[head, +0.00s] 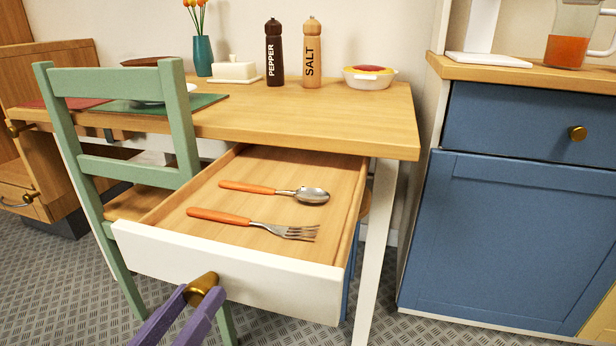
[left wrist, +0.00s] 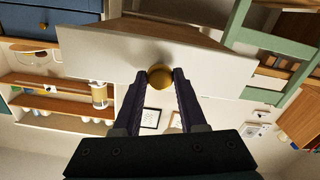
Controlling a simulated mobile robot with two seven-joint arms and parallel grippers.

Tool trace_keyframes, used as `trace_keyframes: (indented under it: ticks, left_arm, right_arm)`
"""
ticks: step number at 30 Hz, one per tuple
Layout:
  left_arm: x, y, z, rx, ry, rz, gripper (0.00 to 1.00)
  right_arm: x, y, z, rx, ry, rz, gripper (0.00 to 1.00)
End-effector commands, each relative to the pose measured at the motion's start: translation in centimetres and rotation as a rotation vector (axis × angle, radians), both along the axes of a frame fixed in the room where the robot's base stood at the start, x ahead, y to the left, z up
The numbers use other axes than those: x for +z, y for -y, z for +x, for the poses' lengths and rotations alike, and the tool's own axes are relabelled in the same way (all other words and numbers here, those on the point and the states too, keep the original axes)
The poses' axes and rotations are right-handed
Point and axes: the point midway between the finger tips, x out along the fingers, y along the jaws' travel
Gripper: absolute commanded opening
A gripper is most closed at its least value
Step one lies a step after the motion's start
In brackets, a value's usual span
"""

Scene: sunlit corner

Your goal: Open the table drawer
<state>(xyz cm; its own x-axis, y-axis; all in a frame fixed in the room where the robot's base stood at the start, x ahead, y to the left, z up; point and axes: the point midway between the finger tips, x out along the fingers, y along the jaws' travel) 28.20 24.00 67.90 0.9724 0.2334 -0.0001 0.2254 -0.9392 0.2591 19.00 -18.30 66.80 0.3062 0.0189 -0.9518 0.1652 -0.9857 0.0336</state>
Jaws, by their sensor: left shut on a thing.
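The table drawer (head: 225,271) stands pulled out from under the wooden table (head: 300,122). It has a white front and a wooden inside. A spoon (head: 275,191) and a fork (head: 255,223), both with orange handles, lie in it. My left gripper (head: 196,297) is at the drawer front with its purple fingers on either side of the round brass knob (head: 203,284). In the left wrist view the fingers are shut on the knob (left wrist: 160,77), against the white drawer front (left wrist: 100,55). My right gripper is not in view.
A green chair (head: 184,120) stands close at the left of the drawer. A blue cabinet (head: 510,235) stands to the right. On the table are a pepper mill (head: 274,55), a salt mill (head: 312,55), a butter dish (head: 235,70) and a bowl (head: 369,79).

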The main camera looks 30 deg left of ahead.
Motion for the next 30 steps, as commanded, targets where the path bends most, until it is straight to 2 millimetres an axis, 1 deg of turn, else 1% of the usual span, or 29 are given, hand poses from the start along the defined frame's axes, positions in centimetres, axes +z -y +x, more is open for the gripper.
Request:
trace_keyframes:
  ticks: [7, 8, 15, 16, 24, 26, 29, 30]
  left_arm:
    - [0.0, 0.0, 0.0, 0.001, 0.002, 0.000, 0.00]
    - [0.0, 0.0, 0.0, 0.001, 0.002, 0.000, 0.42]
    - [0.0, 0.0, 0.0, 0.000, 0.001, 0.000, 0.69]
    - [0.0, 0.0, 0.0, 0.000, 0.001, 0.000, 0.71]
    - [0.0, 0.0, -0.2, 0.000, 0.000, 0.000, 0.71]
    - [0.0, 0.1, -0.6, 0.000, -0.002, 0.000, 0.71]
    - [0.0, 0.5, -2.1, 0.000, -0.004, -0.001, 0.71]
    - [0.0, 0.7, -2.9, 0.000, -0.005, -0.001, 0.71]
  right_arm:
    - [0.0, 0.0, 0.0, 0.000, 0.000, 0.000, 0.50]
    - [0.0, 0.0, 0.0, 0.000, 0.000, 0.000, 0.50]
    - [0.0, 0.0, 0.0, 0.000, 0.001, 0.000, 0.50]
    - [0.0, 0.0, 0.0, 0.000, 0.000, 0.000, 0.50]
    - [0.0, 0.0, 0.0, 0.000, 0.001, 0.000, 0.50]
    - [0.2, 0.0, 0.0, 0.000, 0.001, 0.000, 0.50]
    - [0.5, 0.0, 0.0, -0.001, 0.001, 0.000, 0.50]
    - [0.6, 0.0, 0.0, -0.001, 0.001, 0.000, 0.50]
